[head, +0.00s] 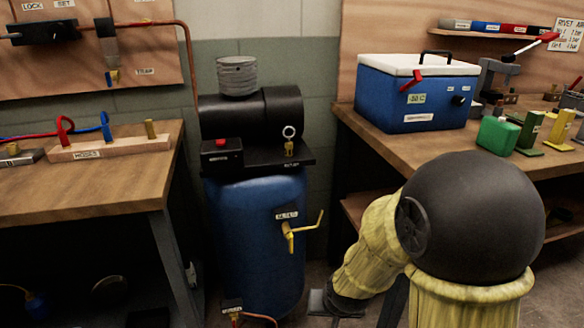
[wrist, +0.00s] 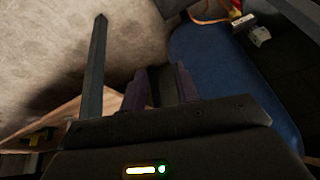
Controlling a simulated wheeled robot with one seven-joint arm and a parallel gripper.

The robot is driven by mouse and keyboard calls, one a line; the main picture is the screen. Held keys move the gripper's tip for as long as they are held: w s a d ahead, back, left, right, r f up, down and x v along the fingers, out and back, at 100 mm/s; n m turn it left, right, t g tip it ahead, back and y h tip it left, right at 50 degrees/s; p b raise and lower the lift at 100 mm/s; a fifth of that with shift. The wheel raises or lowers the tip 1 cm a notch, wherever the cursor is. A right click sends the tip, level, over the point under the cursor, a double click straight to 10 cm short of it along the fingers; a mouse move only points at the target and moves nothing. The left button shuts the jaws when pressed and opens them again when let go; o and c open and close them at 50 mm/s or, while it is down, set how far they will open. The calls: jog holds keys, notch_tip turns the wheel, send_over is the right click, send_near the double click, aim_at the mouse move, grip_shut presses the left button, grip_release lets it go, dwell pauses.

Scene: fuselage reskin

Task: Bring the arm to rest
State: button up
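My arm, in a yellow sleeve with a black ball-shaped joint, reaches down at the lower right of the head view. My gripper (head: 335,302) is low at the bottom, in front of the blue compressor tank (head: 255,240) and to its right. In the wrist view the two fingers of my gripper (wrist: 161,86) stand apart with a dark gap between them. I see no held object there, though the gap is dim. The tank also shows beyond the fingers in the wrist view (wrist: 215,65).
The left bench (head: 90,180) carries a hose rack (head: 110,148). The right bench (head: 400,150) holds a blue cooler box (head: 415,95), a green can (head: 497,135) and small yellow-green parts. A yellow valve handle (head: 303,232) juts from the tank. A bench leg (wrist: 97,65) stands left of my fingers.

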jog(key=s+d+r+g+p, duration=0.2)
jog(key=s+d+r, duration=0.5)
jog(key=s, duration=0.1)
notch_tip(320, 180, up, 37)
jog(key=p, duration=3.7)
jog(key=shift+r+n+h+p, duration=0.15)
jog(key=shift+n+h+p, duration=0.15)
jog(key=shift+h, duration=0.1)
jog(key=shift+w, duration=0.1)
jog(key=shift+o, duration=0.6)
jog(key=shift+w+d, duration=0.1)
